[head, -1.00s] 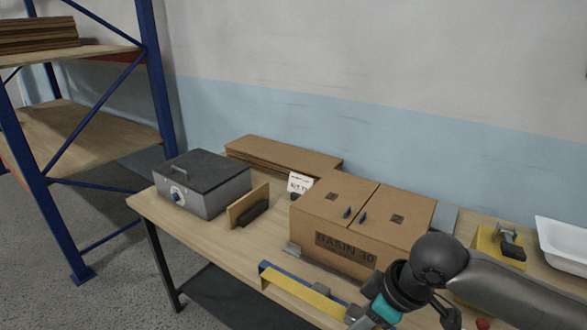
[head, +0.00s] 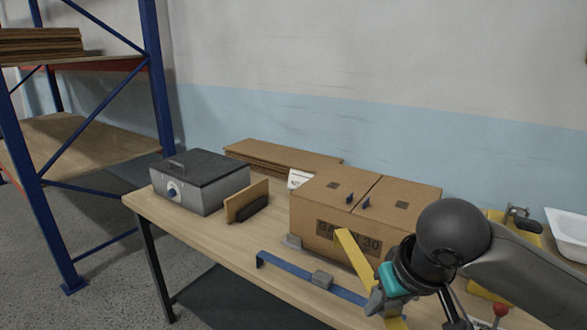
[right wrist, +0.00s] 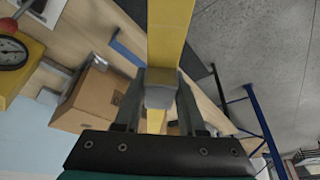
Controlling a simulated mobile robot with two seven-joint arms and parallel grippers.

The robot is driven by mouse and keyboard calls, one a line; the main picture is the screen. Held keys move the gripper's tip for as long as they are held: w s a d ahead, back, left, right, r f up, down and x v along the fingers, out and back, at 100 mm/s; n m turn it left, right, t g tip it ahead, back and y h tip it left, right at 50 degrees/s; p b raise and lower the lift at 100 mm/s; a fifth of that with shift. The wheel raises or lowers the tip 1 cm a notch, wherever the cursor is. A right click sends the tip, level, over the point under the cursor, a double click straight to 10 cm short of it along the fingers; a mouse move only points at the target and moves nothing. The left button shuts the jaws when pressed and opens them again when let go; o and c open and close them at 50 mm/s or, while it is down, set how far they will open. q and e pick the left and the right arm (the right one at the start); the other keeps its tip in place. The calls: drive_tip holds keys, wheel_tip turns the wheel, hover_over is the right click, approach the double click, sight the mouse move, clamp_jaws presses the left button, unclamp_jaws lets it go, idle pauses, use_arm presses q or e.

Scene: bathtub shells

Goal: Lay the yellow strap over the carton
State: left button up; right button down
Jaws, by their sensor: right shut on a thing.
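The carton (head: 308,228) is a closed brown box with dark printing on its front, standing on the table; it also shows in the right wrist view (right wrist: 92,100). The yellow strap (head: 352,252) is a flat stiff-looking strip, tilted, in front of the carton's front face. My right gripper (head: 378,298) is shut on the strap. In the right wrist view the strap (right wrist: 171,30) runs up from between the fingers (right wrist: 160,92). Its lower part is partly hidden by my gripper in the head view. I cannot tell whether it touches the carton. My left gripper is not in view.
A grey box (head: 205,190), a brown upright board (head: 246,200) and flat cardboard (head: 280,157) stand left and behind. A white basin (head: 570,228) is at right.

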drive_tip(key=shift+d+f+m+h+b, duration=0.2)
drive_tip(key=shift+d+m+h+b, duration=0.1)
drive_tip(key=shift+m+b, duration=0.45)
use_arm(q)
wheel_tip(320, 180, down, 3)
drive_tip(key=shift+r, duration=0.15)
use_arm(e)
drive_tip(key=shift+d+r+m, duration=0.15)
drive_tip(key=shift+d+m, duration=0.05)
drive_tip(key=shift+m, duration=0.15)
drive_tip(key=shift+a, duration=0.1)
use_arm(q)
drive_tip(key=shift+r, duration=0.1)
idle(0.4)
